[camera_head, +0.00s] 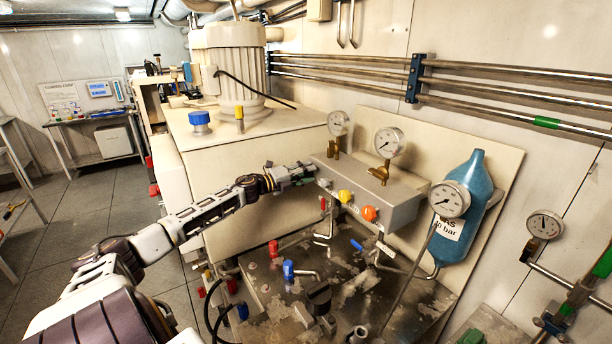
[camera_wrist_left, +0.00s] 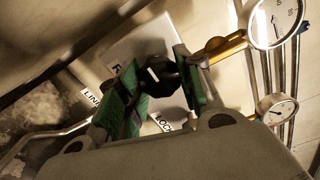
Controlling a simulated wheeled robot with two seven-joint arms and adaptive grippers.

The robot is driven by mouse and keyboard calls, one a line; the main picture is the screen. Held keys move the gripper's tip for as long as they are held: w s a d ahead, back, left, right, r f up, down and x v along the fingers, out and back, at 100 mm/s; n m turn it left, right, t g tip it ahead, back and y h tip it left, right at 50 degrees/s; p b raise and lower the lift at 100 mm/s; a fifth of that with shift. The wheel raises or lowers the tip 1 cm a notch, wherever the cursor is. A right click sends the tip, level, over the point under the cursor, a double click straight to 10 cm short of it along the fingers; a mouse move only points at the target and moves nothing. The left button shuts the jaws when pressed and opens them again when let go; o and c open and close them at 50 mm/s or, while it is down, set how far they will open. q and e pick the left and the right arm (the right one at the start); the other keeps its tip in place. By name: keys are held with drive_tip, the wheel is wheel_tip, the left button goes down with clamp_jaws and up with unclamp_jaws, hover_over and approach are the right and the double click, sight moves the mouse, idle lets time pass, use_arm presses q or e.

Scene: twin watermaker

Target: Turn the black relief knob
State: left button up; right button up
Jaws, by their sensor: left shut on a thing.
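The black relief knob (camera_wrist_left: 160,76) with a white pointer mark shows in the left wrist view, on a pale panel with partly covered labels. My left gripper (camera_wrist_left: 153,84) has its green-padded fingers on either side of the knob and is shut on it. In the head view, my left gripper (camera_head: 304,172) reaches from the left to the far left end of the grey valve box (camera_head: 399,208). There the gripper hides the knob. My right gripper is in neither view.
Yellow (camera_head: 345,196) and orange (camera_head: 369,213) knobs sit on the box front, to the right of my left gripper. Gauges (camera_head: 389,142) stand above it. A blue cylinder (camera_head: 470,205) is to the right. Pipes and coloured valve handles crowd the area below.

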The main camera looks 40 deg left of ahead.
use_arm(q)
drive_tip(key=shift+d+f, duration=0.1)
drive_tip(key=shift+f, duration=0.05)
drive_tip(key=o, duration=1)
drive_tip(key=shift+o, duration=0.2)
drive_tip(key=shift+s, duration=0.3)
drive_tip(key=v, duration=1.1)
drive_tip(key=shift+s, duration=0.2)
idle(0.8)
drive_tip(key=shift+a, duration=0.25)
idle(0.5)
